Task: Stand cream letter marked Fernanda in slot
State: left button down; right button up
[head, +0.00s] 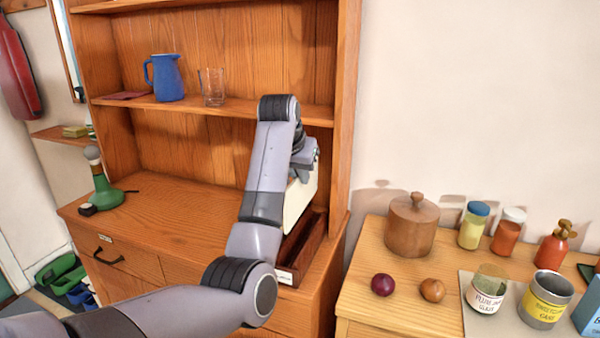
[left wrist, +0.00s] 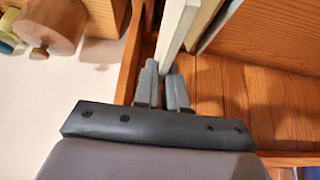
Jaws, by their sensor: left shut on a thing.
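My left gripper (head: 303,168) is shut on a cream letter (head: 297,203), held upright over a dark brown wooden slotted rack (head: 306,240) on the dresser. In the left wrist view my gripper (left wrist: 162,76) pinches the pale letter (left wrist: 177,32), seen edge-on. A second pale flat piece (left wrist: 203,24) stands just to its right. No name can be read on the letter. My arm hides part of the rack, and I cannot tell whether the letter's lower edge touches it. My right gripper is out of view.
The dresser's side panel (head: 340,130) rises close to the right of the rack. The shelf above holds a blue jug (head: 166,78) and a glass (head: 212,87). The right counter holds a wooden pot (head: 411,228) and jars.

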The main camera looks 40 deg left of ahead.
aim_at(299, 215)
pick_arm(q)
jog(key=shift+f+b, duration=0.7)
jog(key=shift+f, duration=5.15)
jog(key=c, duration=1.1)
grip_release()
jog(key=shift+v, duration=3.6)
jog(key=shift+f, duration=0.1)
